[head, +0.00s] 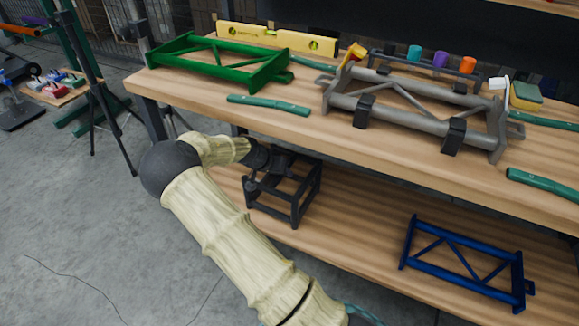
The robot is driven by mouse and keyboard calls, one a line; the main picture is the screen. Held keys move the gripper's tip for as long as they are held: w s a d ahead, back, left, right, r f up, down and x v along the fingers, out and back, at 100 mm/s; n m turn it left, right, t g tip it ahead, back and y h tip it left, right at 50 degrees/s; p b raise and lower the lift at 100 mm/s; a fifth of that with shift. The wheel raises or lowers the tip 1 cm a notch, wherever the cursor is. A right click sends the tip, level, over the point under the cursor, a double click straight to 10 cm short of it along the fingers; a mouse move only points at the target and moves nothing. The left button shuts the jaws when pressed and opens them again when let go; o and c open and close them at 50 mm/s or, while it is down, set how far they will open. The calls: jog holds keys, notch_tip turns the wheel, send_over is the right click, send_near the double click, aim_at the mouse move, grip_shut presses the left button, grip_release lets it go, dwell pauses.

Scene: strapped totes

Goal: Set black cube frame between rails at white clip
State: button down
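The black cube frame (296,212), an open frame of dark bars, stands at the left end of the lower shelf. My gripper (256,178) is dark and lies at its upper left, overlapping it in the picture. I cannot tell whether its fingers touch or grip a bar. On the bench top lies a grey frame with two long rails (395,115) and a diagonal brace. Two black clamps (365,109) sit on its front rail. The white clip (498,83) is at its right end. A yellow and red clip (352,55) is at its left end.
A green frame (205,68), yellow levels (302,42) and teal strips (268,105) lie on the bench top (215,112). Coloured cups (441,60) stand behind the grey frame. A blue frame (465,265) lies on the lower shelf (358,225), with bare wood to its left.

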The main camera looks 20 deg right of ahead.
aim_at(258, 183)
jog(key=s+a+p, duration=0.3)
jog(key=a+p, duration=0.1)
jog(key=a, duration=1)
jog(key=shift+a, duration=0.15)
jog(key=shift+s+r, duration=0.1)
jog(key=shift+r, duration=0.1)
jog(key=d+r+n+t, duration=0.1)
jog(key=n, duration=0.1)
jog(key=d+r+n+t+y, duration=0.1)
jog(key=d+r+n, duration=0.1)
jog(key=shift+d+t, duration=0.2)
jog(key=shift+t, duration=0.1)
jog(key=a+r+n+t+y, duration=0.1)
jog(key=n, duration=0.1)
jog(key=s+a+r+n+t+y, duration=0.1)
jog(key=n, duration=0.2)
jog(key=s+a+r+n+y, duration=0.1)
jog(key=n+y, duration=0.1)
jog(key=shift+a+r+n+t+p, duration=0.1)
jog(key=shift+a+n+t+p, duration=0.05)
jog(key=shift+n+t+p, duration=0.25)
